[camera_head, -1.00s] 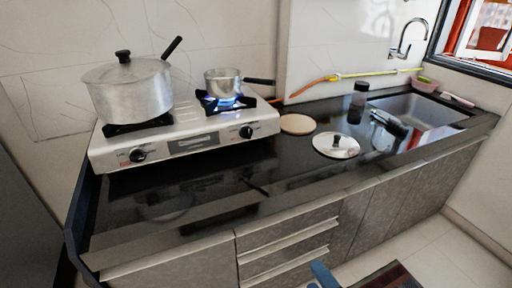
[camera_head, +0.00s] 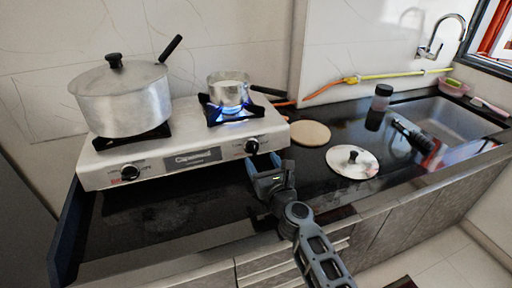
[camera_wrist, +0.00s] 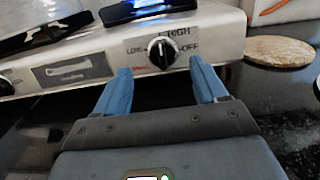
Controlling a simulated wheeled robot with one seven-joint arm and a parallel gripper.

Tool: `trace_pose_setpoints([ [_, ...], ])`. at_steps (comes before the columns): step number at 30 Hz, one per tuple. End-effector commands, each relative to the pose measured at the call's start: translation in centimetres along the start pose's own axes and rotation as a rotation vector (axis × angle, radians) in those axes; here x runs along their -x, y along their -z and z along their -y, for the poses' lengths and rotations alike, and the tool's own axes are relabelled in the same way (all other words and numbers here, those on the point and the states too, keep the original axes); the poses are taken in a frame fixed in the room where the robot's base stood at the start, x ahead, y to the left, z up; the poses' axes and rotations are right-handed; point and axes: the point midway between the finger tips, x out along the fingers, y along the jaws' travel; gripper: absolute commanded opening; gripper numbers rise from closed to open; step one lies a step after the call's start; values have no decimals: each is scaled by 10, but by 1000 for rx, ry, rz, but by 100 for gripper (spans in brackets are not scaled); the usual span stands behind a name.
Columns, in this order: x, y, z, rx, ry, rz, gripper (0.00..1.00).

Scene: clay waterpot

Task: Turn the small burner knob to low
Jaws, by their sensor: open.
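The small burner knob (camera_head: 251,146) is a black dial on the right of the stove's front panel. In the wrist view the knob (camera_wrist: 161,53) lies between and beyond my two blue fingertips, its white mark pointing roughly up. Labels around it read LOW at left, HIGH above and OFF at right. My gripper (camera_head: 264,163) is open and empty, just in front of and below the knob, apart from it. In the wrist view my gripper (camera_wrist: 159,75) spreads wider than the knob. The small burner (camera_head: 222,112) has a blue flame under a small pot (camera_head: 228,91).
A large lidded pot (camera_head: 125,103) stands on the left burner beside the other knob (camera_head: 130,172). A round wooden board (camera_head: 310,133) and a pot lid (camera_head: 352,161) lie right of the stove. The black counter front left of my gripper is clear.

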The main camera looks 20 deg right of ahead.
Motion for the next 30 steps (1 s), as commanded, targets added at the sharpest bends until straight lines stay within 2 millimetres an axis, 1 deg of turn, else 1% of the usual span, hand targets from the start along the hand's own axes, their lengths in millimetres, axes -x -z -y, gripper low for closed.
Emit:
trace_pose_setpoints([
  [1,-8,0,0,0,1,3,71],
  [6,-34,1,0,1,1,3,71],
  [12,-56,1,0,3,1,2,71],
  [17,-64,0,0,4,1,1,71],
  [25,-65,0,0,5,1,1,71],
  [30,-65,0,0,5,1,1,55],
])
